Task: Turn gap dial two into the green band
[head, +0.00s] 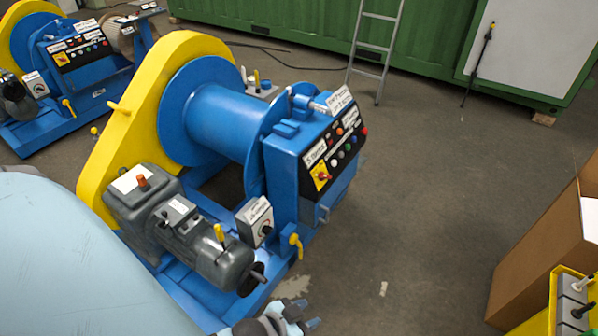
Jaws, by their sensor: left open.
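A blue and yellow winch (222,122) stands on the floor in the middle of the head view. A small grey box (254,218) with a white label and a black round knob (266,231) sits between its motor and control cabinet. I cannot read the label or make out a green band, so I cannot tell whether this is gap dial two. My left gripper (304,314) is open and empty at the bottom edge, below and apart from the box. My right gripper is out of view.
A grey motor (182,226) and a yellow-handled valve (295,243) flank the box. The blue cabinet (290,178) rises behind it. A second similar winch (70,60) stands at the upper left. A cardboard box (545,255) is at the right. The floor between is clear.

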